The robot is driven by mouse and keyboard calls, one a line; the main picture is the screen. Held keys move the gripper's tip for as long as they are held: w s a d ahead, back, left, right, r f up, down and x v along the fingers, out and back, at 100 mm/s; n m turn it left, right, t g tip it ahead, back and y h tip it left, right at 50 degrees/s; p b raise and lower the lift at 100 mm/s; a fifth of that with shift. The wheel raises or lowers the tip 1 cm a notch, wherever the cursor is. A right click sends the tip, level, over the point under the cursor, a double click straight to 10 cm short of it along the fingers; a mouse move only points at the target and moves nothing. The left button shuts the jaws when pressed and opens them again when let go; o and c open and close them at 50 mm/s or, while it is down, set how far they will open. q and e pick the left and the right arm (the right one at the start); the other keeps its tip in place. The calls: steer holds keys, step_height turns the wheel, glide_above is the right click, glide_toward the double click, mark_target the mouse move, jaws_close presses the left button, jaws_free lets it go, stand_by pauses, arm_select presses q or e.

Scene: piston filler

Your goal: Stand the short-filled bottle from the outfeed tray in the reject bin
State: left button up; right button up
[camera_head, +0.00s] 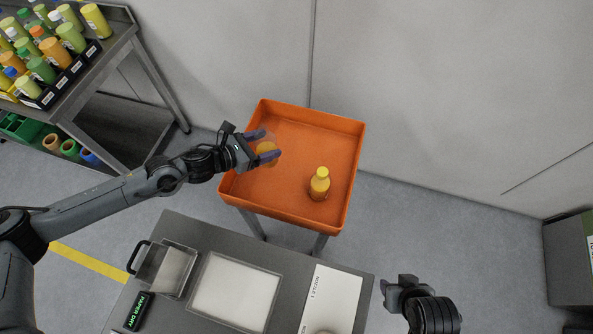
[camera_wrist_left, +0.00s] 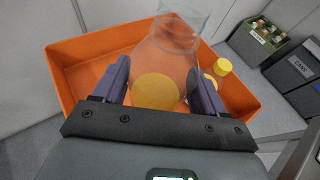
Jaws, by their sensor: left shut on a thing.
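My left gripper (camera_head: 264,147) is shut on a clear, uncapped bottle with a little yellow-orange liquid low in it; the bottle (camera_wrist_left: 168,58) fills the middle of the left wrist view, between the fingers. The gripper holds it over the left part of the orange reject bin (camera_head: 290,127); whether its base touches the floor I cannot tell. A yellow-capped orange bottle (camera_head: 319,184) stands inside the bin to the right, apart from the gripper. My right gripper (camera_head: 391,288) is at the lower right, empty-looking, its fingers unclear.
A grey bench (camera_head: 178,228) in front carries a clear-walled box (camera_head: 166,270), a shallow white-floored tray (camera_head: 235,290) and a white nozzle panel (camera_head: 330,295). A shelf cart (camera_head: 95,70) with several bottles stands at upper left. The wall is close behind the bin.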

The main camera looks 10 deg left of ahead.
arm_select(q)
step_height(320, 180, down, 6)
steer(key=shift+r+b, duration=0.15)
steer(key=shift+b, duration=1)
steer(key=shift+f+b, duration=0.8)
steer(key=shift+f, duration=3.35)
steer(key=shift+f, duration=0.15)
steer(key=o, duration=1.2)
